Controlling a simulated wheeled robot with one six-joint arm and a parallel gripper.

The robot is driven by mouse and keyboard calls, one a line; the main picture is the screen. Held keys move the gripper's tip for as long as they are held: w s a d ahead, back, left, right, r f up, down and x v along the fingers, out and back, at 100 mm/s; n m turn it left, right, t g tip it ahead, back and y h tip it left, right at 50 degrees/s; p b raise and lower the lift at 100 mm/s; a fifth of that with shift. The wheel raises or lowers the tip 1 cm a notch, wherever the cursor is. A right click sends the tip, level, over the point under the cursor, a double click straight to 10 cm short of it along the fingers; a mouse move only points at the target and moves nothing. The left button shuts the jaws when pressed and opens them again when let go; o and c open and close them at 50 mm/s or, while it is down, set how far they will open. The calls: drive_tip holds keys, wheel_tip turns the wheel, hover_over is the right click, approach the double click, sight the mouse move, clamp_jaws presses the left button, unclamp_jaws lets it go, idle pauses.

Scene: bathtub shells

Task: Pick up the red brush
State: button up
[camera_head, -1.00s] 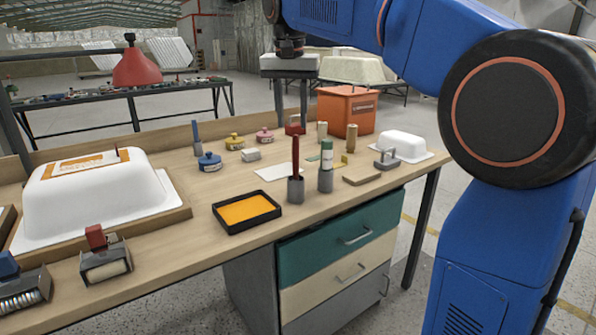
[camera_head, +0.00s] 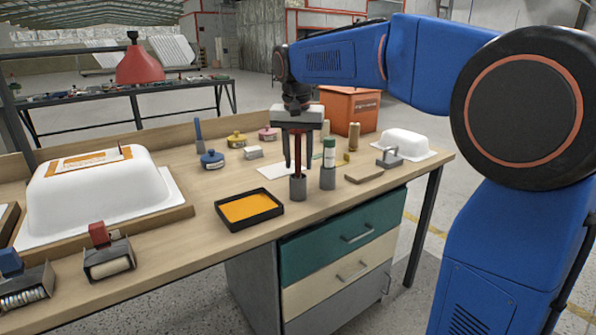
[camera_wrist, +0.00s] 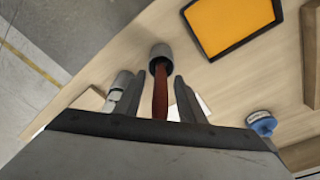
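The red brush (camera_head: 298,150) stands upright in a grey cup (camera_head: 298,188) on the workbench, with its red handle upward. Its lower end is hidden inside the cup and its top is hidden by my gripper. My gripper (camera_head: 298,165) points down over it, with one finger on each side of the handle. In the wrist view, the red handle (camera_wrist: 160,97) runs between the two fingers of my gripper (camera_wrist: 160,76) toward the cup (camera_wrist: 161,54). Gaps show between handle and fingers, so the gripper is open around the brush.
A white and green tube in a second grey cup (camera_head: 327,178) stands close on the right. An orange-filled black tray (camera_head: 280,210) lies in front left. An orange box (camera_head: 350,108) stands behind. A white tub shell (camera_head: 95,195) sits farther left.

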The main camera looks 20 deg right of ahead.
drive_tip(key=shift+w+f, duration=0.1)
drive_tip(key=shift+f, duration=0.65)
drive_tip(key=shift+c, duration=0.2)
clamp_jaws()
drive_tip(key=shift+r, duration=0.15)
wheel_tip(320, 180, up, 10)
drive_tip(key=shift+f, duration=0.1)
